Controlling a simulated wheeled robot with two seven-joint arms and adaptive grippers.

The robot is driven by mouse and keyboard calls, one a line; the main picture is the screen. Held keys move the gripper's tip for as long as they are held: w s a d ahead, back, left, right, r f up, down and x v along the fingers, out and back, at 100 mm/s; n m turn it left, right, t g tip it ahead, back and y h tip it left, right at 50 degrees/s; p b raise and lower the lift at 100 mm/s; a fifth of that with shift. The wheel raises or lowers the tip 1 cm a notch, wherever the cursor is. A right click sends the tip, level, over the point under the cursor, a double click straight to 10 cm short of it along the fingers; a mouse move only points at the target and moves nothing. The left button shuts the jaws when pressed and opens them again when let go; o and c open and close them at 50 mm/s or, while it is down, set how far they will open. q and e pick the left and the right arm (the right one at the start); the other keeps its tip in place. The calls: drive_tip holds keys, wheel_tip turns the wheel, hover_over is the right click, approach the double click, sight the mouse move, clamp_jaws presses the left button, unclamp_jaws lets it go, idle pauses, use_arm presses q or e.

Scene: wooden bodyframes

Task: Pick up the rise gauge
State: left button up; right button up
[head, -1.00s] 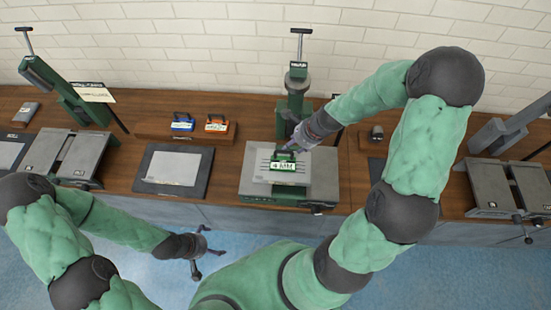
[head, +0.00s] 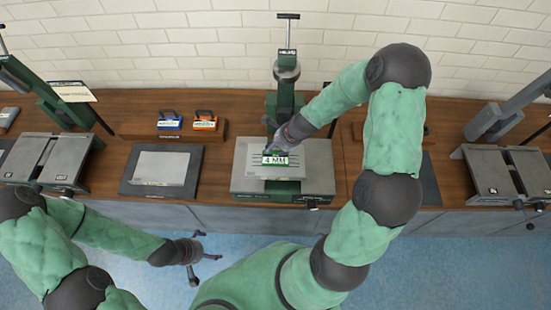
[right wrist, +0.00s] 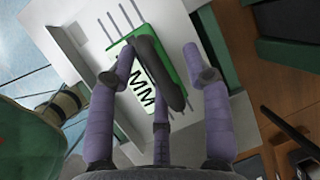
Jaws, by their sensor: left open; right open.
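A green gauge block (head: 280,161) with a white "4 MM" label lies on the light grey plate of the middle press (head: 318,155). In the right wrist view, the gauge (right wrist: 132,88) shows its dark bar handle between my fingers. My right gripper (head: 274,148) is open at the gauge, its fingers spread on both sides of the handle; the fingers (right wrist: 157,62) also show in the wrist view. I cannot tell if they touch it. My left gripper (head: 204,258) is open and empty, low in front of the bench over the blue floor.
A wooden rack (head: 217,130) holds a blue gauge (head: 170,121) and an orange gauge (head: 205,121). A dark-edged pad (head: 128,184) lies left of the press. Grey vises stand at the left (head: 80,150) and right (head: 493,177). The press column (head: 286,80) rises behind the gauge.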

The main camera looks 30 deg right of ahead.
drive_tip(key=shift+r, duration=0.1)
clamp_jaws()
